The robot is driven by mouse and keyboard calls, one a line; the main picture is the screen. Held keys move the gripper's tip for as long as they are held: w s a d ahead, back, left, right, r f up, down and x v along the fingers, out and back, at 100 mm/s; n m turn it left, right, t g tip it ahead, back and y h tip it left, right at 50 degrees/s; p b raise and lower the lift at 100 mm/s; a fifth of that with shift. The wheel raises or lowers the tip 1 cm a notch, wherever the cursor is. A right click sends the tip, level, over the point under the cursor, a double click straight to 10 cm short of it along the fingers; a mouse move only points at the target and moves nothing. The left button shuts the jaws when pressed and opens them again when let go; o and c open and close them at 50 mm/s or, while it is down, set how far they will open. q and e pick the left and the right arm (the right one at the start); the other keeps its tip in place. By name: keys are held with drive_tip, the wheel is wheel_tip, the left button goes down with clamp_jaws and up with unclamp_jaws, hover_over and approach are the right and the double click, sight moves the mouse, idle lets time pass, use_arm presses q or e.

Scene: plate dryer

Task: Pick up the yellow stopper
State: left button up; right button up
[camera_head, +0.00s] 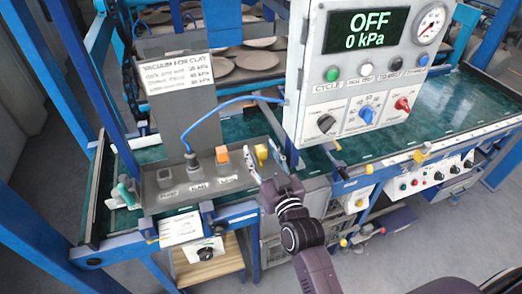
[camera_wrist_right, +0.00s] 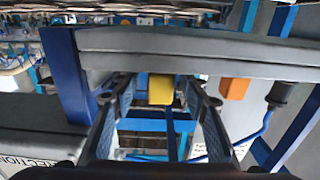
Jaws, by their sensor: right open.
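The yellow stopper (camera_head: 261,153) stands at the right end of the grey stopper panel in the head view. My right gripper (camera_head: 269,160) is open at that end of the panel, with its fingers around the stopper's place. In the right wrist view the yellow stopper (camera_wrist_right: 161,88) shows between the two open fingers of the right gripper (camera_wrist_right: 157,100). I cannot tell whether either finger touches it. My left gripper is not in view.
An orange stopper (camera_head: 222,154) stands left of the yellow one and also shows in the wrist view (camera_wrist_right: 234,88). A blue hose (camera_head: 225,101) runs from a plug on the panel (camera_head: 165,200) to the control box (camera_head: 310,112), which reads OFF, 0 kPa. Plates lie behind.

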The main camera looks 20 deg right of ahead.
drive_tip(key=c, duration=1.1)
drive_tip(key=shift+r, duration=0.1)
